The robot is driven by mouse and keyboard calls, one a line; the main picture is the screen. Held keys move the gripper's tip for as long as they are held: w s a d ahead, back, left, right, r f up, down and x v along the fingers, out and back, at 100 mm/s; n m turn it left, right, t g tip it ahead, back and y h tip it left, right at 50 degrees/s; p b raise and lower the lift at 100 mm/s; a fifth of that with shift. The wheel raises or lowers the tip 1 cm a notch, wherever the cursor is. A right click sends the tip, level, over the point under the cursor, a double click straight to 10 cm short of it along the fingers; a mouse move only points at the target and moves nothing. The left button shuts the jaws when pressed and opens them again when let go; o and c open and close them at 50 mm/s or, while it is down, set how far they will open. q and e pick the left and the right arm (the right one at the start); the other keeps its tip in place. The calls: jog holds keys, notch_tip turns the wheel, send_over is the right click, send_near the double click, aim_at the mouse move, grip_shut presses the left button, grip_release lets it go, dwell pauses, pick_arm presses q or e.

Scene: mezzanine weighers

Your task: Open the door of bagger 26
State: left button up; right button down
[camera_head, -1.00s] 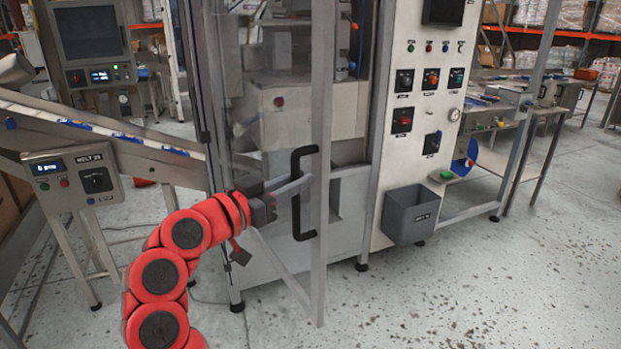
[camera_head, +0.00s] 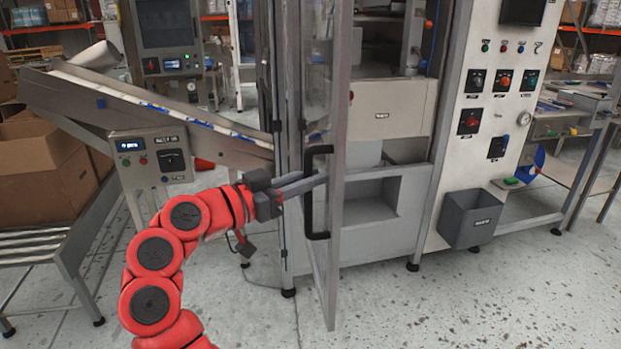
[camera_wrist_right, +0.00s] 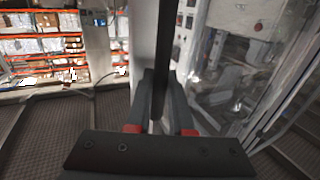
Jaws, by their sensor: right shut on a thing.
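The bagger (camera_head: 395,103) stands at the centre of the head view, and its clear-panelled door (camera_head: 333,225) stands swung out toward me. The door's hinge side is at the left post, and the opening to its right shows the bagger's inside. My right gripper (camera_head: 318,182) is shut on the black door handle (camera_head: 308,222). In the wrist view the two fingers (camera_wrist_right: 160,98) close on either side of the dark handle bar (camera_wrist_right: 163,55). My left gripper is not in view.
An inclined conveyor (camera_head: 160,118) with a control box (camera_head: 152,157) stands left of the bagger. A grey bin (camera_head: 469,218) hangs below the button panel (camera_head: 497,105) at the right. Cardboard boxes (camera_head: 45,172) are at the left. The floor in front right is clear.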

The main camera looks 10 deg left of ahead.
jog(key=c, duration=0.8)
grip_release()
jog(key=b+v, duration=0.1)
jog(key=v, duration=1.6)
jog(key=shift+a, duration=0.2)
jog(key=shift+s+r, duration=0.1)
